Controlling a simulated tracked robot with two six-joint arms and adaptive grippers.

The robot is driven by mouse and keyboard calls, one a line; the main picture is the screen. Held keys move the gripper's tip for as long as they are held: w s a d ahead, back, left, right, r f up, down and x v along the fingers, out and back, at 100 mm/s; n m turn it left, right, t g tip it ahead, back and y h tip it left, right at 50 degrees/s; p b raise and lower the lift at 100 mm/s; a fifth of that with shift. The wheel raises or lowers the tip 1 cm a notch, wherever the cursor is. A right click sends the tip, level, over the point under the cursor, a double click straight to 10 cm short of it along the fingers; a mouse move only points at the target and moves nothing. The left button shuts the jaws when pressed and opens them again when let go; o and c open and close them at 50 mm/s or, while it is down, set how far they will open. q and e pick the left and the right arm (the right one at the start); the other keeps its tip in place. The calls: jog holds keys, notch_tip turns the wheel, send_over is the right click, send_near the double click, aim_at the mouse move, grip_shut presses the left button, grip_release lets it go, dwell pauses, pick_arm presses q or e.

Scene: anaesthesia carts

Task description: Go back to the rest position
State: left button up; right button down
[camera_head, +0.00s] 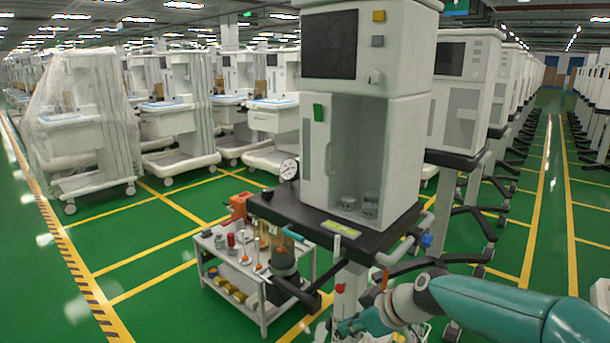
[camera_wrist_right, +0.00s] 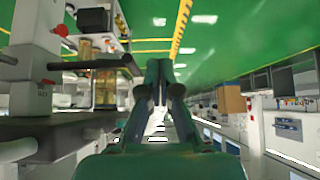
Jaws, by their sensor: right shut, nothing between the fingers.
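My right arm comes in from the lower right of the head view, with its teal gripper (camera_head: 352,325) low beside the near anaesthesia cart (camera_head: 322,215). In the right wrist view the two fingers of my right gripper (camera_wrist_right: 158,75) are together with nothing between them. The cart's column and dark shelf edge stand to the left of the fingers in that view, apart from them. The lower part of the gripper is cut off or hard to see in the head view. My left gripper is not in view.
A small white trolley (camera_head: 262,318) with bottles and tools stands left of the near cart. Rows of other carts (camera_head: 468,85) fill the back, one (camera_head: 85,150) under clear plastic. The green floor (camera_head: 150,270) with yellow lines is open at left, and an aisle runs at right.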

jog(key=s+d+f+m+g+h, duration=0.15)
jog(key=s+f, duration=0.35)
jog(key=f, duration=0.6)
jog(key=s+d+f+m+g, duration=0.1)
jog(key=s+d+f+g, duration=0.1)
jog(key=s+f, duration=0.65)
jog(key=s+f+m+g, duration=0.2)
jog(key=s+f+m, duration=0.5)
jog(key=s+f, duration=0.9)
notch_tip(320, 180, up, 24)
jog(key=m+t+p, duration=0.1)
jog(key=m+p, duration=0.1)
jog(key=p, duration=2)
jog(key=shift+w+a+m+h, duration=0.15)
jog(key=shift+w+m+h, duration=0.2)
jog(key=shift+h, duration=0.1)
